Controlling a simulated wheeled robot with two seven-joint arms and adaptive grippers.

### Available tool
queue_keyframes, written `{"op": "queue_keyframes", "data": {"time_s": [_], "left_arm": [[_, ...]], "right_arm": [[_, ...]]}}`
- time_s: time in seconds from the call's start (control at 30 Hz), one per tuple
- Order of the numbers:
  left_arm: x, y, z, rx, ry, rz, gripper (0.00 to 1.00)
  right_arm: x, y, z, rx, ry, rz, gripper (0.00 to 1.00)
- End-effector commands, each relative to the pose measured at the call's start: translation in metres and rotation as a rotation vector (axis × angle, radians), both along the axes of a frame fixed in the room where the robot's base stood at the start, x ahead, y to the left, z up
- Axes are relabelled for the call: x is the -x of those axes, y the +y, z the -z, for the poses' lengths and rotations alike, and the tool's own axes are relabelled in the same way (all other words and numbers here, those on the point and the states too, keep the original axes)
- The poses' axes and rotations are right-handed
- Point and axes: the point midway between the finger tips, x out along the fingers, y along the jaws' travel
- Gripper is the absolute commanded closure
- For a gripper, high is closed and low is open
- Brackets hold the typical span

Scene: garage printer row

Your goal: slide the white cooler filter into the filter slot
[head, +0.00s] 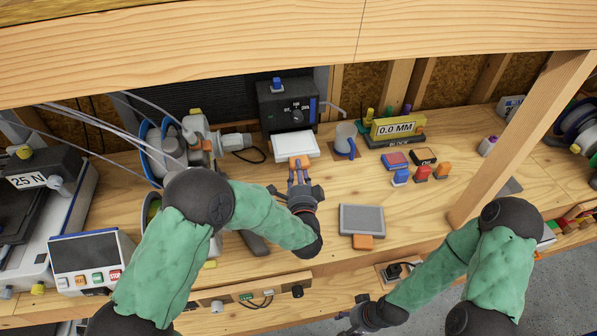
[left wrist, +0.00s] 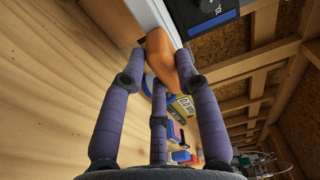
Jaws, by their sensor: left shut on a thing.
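The white cooler filter (head: 295,146) is a flat pale block with an orange tab. My left gripper (head: 300,170) is shut on the orange tab, which also shows between the fingers in the left wrist view (left wrist: 160,58). The filter's far edge is at the lower front of the black cooler box (head: 287,105). The filter slot is hidden behind it, and I cannot tell how far in the filter is. A grey filter (head: 361,218) with an orange tab lies on the bench to the right. My right gripper (head: 345,320) is low at the front, its fingers spread and empty.
A grey-blue mug (head: 346,138) stands right of the filter. A yellow gauge block (head: 397,129) and several small coloured pieces lie further right. A wooden post (head: 520,135) crosses the right side. A machine with a screen (head: 86,255) is at left.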

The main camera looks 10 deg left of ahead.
Motion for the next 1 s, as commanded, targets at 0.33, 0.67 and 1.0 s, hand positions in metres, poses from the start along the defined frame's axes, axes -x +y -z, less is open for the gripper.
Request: {"op": "queue_keyframes", "data": {"time_s": [0.33,0.67,1.0], "left_arm": [[-0.010,0.004,-0.001,0.000,-0.002,0.000,1.00],[-0.023,0.010,0.000,0.000,-0.001,-0.001,1.00],[-0.030,0.012,0.000,0.000,-0.001,0.000,1.00]], "right_arm": [[0.000,0.000,0.002,0.000,0.000,0.000,0.44],[0.000,0.000,0.004,0.000,0.000,0.000,0.44],[0.000,0.000,0.004,0.000,0.000,0.000,0.44]]}}
